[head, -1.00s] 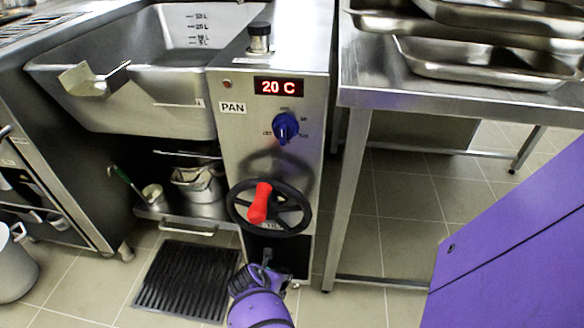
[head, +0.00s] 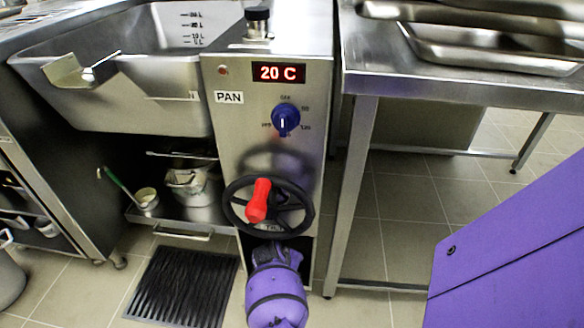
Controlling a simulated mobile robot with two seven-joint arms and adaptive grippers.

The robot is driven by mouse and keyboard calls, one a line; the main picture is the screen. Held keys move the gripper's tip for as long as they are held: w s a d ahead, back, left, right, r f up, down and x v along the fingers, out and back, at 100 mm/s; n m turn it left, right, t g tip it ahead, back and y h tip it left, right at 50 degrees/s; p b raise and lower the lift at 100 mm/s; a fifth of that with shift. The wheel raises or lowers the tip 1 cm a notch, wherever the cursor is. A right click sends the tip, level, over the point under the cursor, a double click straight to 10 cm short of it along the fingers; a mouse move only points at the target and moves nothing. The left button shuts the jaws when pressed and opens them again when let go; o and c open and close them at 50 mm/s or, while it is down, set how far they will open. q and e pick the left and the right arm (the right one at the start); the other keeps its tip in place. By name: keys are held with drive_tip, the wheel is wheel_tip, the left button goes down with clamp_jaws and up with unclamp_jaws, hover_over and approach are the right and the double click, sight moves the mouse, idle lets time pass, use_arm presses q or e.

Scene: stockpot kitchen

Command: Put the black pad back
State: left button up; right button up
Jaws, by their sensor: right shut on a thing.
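My right gripper (head: 276,254) reaches up from the bottom, in front of the dark lower part of the steel column. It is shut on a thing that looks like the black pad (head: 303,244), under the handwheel. My purple wrist hides most of the pad and the fingertips. I cannot tell whether the pad is seated flush or stands off the column. My left gripper is not in view.
The black handwheel (head: 240,219) with its red knob (head: 258,200) is just above my gripper. A black ridged floor mat (head: 183,287) lies at left. A drawer shelf (head: 182,235) holds pots. A steel table (head: 470,88) stands at right.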

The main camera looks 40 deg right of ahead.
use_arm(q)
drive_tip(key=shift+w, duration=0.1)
use_arm(e)
drive_tip(key=shift+f, duration=0.1)
drive_tip(key=o, duration=0.8)
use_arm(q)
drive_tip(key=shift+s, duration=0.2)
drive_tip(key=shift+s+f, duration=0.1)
use_arm(e)
drive_tip(key=shift+a+r+p, duration=0.15)
drive_tip(key=shift+r+p, duration=0.15)
drive_tip(key=shift+r, duration=0.15)
drive_tip(key=shift+s+a+r+p, duration=0.15)
drive_tip(key=shift+a+r+p, duration=0.1)
drive_tip(key=shift+r+p, duration=0.3)
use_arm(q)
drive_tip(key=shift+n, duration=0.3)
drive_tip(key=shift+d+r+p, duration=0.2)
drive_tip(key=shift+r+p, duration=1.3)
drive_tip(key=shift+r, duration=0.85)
use_arm(e)
drive_tip(key=shift+s+a+f, duration=0.1)
drive_tip(key=shift+s+a, duration=0.55)
drive_tip(key=shift+a, duration=1.2)
drive_tip(key=shift+s+a+f, duration=0.15)
drive_tip(key=shift+s+a, duration=0.45)
drive_tip(key=shift+a, duration=1.3)
drive_tip(key=shift+s+a+f, duration=0.1)
drive_tip(key=shift+s+a, duration=0.55)
drive_tip(key=shift+a, duration=1.2)
